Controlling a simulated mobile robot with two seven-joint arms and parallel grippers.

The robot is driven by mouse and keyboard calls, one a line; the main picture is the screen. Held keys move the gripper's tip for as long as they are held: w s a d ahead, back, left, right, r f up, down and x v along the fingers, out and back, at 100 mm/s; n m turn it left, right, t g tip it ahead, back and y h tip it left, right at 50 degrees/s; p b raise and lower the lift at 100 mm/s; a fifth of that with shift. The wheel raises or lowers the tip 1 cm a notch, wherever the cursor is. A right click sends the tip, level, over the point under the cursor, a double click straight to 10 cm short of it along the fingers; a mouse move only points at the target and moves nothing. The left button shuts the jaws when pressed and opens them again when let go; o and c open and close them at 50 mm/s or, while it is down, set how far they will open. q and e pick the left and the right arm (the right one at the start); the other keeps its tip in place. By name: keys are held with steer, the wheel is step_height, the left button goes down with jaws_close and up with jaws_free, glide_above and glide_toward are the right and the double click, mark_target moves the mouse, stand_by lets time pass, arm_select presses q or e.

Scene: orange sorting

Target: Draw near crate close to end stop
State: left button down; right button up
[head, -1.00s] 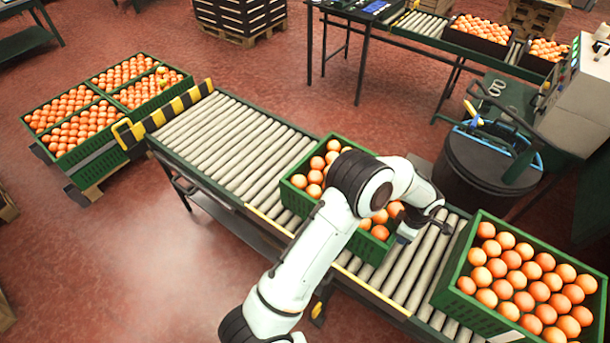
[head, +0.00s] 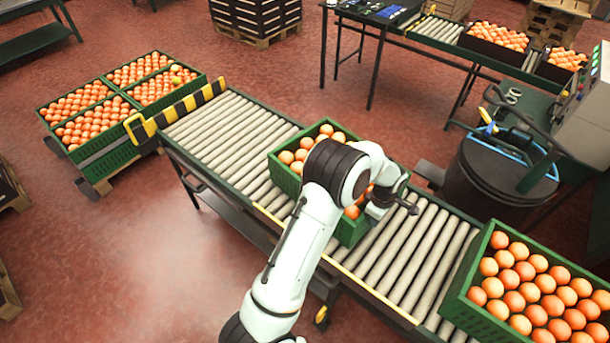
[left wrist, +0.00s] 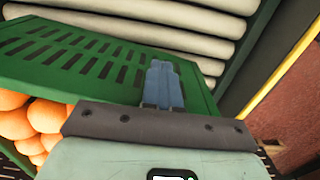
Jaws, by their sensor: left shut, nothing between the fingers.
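A green slotted crate of oranges (head: 283,177) sits on the roller conveyor (head: 225,142), partly hidden behind my left arm. The yellow-and-black end stop (head: 180,109) crosses the conveyor's far left end, with bare rollers between it and the crate. My left gripper (head: 408,206) is at the crate's right side, low over the rollers. In the left wrist view its blue fingers (left wrist: 162,85) are shut together with nothing between them, against or just in front of the crate's green slotted wall (left wrist: 100,62); exact contact is unclear. My right gripper is out of view.
A second crate of oranges (head: 462,300) stands on the conveyor at right, with bare rollers between the crates. Filled crates (head: 112,158) rest on a pallet beyond the end stop. A dark bin (head: 500,175) stands behind the conveyor.

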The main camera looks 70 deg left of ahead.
arm_select(q)
steer(key=s+a, duration=0.7)
steer(key=a, duration=0.4)
steer(key=s+a, duration=0.7)
steer(key=a, duration=0.5)
steer(key=shift+s+a, duration=0.15)
steer(key=shift+a, duration=0.05)
steer(key=shift+d, duration=0.1)
steer(key=r+p, duration=0.2)
steer(key=r, duration=0.1)
steer(key=w+d+r+p, duration=0.1)
steer(key=r+p, duration=0.1)
steer(key=r, duration=0.2)
steer(key=d+r+p, duration=0.1)
steer(key=r+p, duration=0.2)
steer(key=r, duration=0.1)
steer(key=shift+w+r, duration=0.1)
steer(key=shift+w, duration=0.2)
steer(key=shift+r, duration=0.45)
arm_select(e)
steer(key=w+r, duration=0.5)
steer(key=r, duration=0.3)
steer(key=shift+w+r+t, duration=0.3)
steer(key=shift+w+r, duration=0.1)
arm_select(q)
steer(key=shift+s, duration=0.1)
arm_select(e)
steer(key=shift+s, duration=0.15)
